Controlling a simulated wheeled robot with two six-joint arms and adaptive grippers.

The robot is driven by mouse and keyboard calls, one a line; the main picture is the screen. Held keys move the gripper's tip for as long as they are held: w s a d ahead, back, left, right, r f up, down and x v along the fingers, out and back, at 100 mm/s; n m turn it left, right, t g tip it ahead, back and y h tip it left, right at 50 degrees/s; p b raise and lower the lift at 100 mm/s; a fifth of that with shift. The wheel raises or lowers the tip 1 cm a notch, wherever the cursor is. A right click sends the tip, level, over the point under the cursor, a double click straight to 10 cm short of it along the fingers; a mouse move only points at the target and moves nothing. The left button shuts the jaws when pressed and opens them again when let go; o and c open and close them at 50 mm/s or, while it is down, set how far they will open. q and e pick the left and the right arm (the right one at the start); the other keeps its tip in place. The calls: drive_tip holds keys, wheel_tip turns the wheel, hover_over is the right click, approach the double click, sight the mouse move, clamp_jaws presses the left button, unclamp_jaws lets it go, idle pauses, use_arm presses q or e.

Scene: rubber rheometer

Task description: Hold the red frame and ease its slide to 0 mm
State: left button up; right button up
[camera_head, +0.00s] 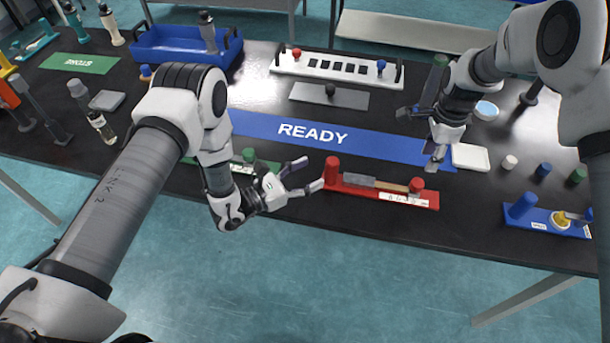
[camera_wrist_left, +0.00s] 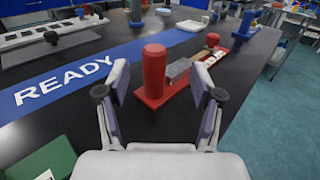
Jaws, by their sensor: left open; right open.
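The red frame (camera_head: 336,186) lies near the table's front edge, with a thick red post (camera_head: 332,168) at its left end. A grey and brown slide piece (camera_head: 373,183) lies along it, and a red knob (camera_head: 416,185) stands near its right end. White scale labels run along the front; their marks are too small to read. My left gripper (camera_head: 309,175) is open just left of the post. In the left wrist view the post (camera_wrist_left: 154,70) shows ahead between the two spread fingers, with no visible contact. My right gripper (camera_head: 419,141) is open and empty above the blue strip's right end.
A blue strip marked READY (camera_head: 290,130) lies behind the frame. A green piece (camera_head: 263,166) is left of it, partly behind my left gripper. A white pad (camera_head: 470,157) and a blue fixture (camera_head: 522,207) are to the right. Bare black table lies between frame and blue fixture.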

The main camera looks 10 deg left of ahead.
sight(419, 182)
use_arm(q)
drive_tip(key=shift+w+a+f+y, duration=0.1)
drive_tip(key=shift+w+f+y, duration=0.2)
drive_tip(key=shift+w+f, duration=0.25)
drive_tip(key=shift+d+f, duration=0.2)
drive_tip(key=shift+f, duration=0.05)
drive_tip(key=x, duration=0.7)
drive_tip(key=shift+d, duration=0.15)
clamp_jaws()
use_arm(e)
drive_tip(key=o, duration=0.4)
wheel_tip(419, 182, down, 10)
drive_tip(key=m, duration=1)
drive_tip(key=shift+f+m, duration=0.1)
drive_tip(key=shift+m, duration=0.2)
drive_tip(key=shift+c, duration=0.4)
